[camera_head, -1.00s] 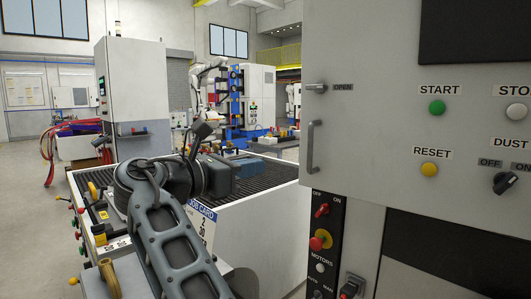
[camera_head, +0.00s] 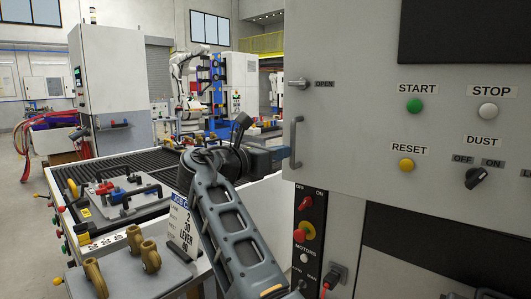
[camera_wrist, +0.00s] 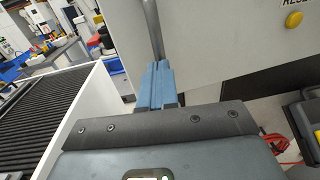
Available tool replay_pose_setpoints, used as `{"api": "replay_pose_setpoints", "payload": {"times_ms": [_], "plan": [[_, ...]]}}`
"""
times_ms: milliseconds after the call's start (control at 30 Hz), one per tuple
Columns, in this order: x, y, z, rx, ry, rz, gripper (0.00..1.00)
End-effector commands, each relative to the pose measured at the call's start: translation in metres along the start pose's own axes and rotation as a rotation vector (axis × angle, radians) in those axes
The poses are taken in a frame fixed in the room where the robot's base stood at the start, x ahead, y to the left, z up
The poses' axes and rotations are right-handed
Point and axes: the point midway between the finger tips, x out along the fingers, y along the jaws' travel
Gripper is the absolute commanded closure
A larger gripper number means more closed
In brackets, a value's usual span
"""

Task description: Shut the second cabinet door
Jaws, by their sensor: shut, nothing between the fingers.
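A light grey cabinet panel (camera_head: 350,155) with labelled buttons fills the right of the head view. On its left edge is a vertical bar handle (camera_head: 295,142), which also shows above my fingers in the wrist view (camera_wrist: 152,28). I cannot tell whether this is the second cabinet door, or how far it stands open. My gripper (camera_head: 286,155) is at the lower end of the handle. In the wrist view its blue fingers (camera_wrist: 157,72) are shut and empty, with their tips close to the handle's foot. I cannot tell whether they touch it.
A knob marked OPEN (camera_head: 300,84) sits above the handle. A motor switch panel (camera_head: 310,225) lies below the door. To the left is a white-sided bench with a ribbed dark top (camera_head: 120,166), a fixture plate (camera_head: 122,197) and a job card (camera_head: 181,222). A tall cabinet (camera_head: 110,85) stands behind.

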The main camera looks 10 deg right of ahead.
Motion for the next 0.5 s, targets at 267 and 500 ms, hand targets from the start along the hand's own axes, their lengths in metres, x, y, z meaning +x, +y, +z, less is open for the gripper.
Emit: {"api": "replay_pose_setpoints", "payload": {"times_ms": [267, 500], "plan": [[0.0088, -0.0002, -0.0005, -0.001, 0.0, -0.001, 1.0], [0.0096, 0.0002, -0.0002, -0.001, 0.0, -0.001, 1.0]]}}
